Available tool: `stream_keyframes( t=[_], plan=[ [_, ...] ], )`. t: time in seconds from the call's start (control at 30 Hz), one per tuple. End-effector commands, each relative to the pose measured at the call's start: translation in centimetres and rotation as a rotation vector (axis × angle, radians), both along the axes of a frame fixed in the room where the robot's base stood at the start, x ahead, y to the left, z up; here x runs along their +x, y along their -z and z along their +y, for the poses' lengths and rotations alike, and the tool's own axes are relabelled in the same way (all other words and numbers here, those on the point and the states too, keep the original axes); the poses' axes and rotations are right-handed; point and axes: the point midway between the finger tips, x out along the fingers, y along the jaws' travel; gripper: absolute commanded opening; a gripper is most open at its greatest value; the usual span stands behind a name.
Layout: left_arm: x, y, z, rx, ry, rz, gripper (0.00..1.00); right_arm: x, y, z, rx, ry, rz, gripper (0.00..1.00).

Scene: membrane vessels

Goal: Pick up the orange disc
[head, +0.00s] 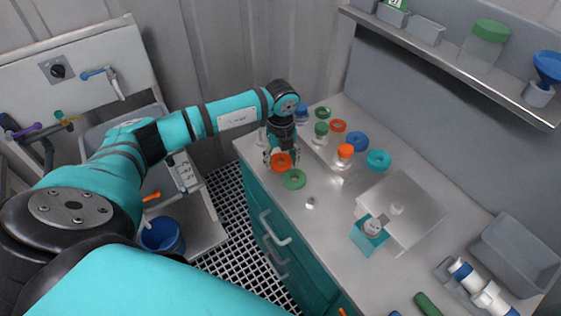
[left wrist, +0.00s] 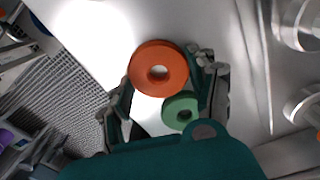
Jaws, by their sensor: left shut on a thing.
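The orange disc (head: 281,167) is a flat ring with a central hole, near the counter's left front edge. It also shows large in the left wrist view (left wrist: 174,58). My left gripper (head: 282,157) points down over it, with its fingers on opposite sides, shut on the disc. In the left wrist view, the fingers (left wrist: 160,80) flank the disc. I cannot tell whether the disc is clear of the counter. A smaller-looking green ring (head: 294,185) lies close beside it, also in the left wrist view (left wrist: 171,114). My right gripper is not in view.
Behind the left gripper, several bottles stand, including an orange-capped one (head: 345,151), with a teal ring (head: 378,160) nearby. A metal box (head: 409,205) and grey bin (head: 515,255) stand to the right. The grey counter (head: 335,245) has free room in front.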

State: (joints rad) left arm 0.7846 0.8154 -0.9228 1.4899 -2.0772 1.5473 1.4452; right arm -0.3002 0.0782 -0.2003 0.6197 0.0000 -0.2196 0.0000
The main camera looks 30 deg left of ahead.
Motion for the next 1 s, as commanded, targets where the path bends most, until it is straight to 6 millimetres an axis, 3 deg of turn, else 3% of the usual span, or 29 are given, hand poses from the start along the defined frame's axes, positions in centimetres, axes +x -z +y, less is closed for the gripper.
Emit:
stream_keyframes(
  t=[0.33,0.57,1.0],
  plan=[
    [0.1,-0.7,0.0,0.0,0.0,-0.004,0.25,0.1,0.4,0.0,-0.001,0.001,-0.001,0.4],
    [0.1,-3.5,0.0,0.001,0.001,-0.006,0.25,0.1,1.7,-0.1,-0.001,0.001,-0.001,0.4],
    [-10.8,-4.2,-1.6,0.003,0.003,0.0,0.25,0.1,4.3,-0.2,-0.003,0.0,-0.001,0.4]
  ],
)
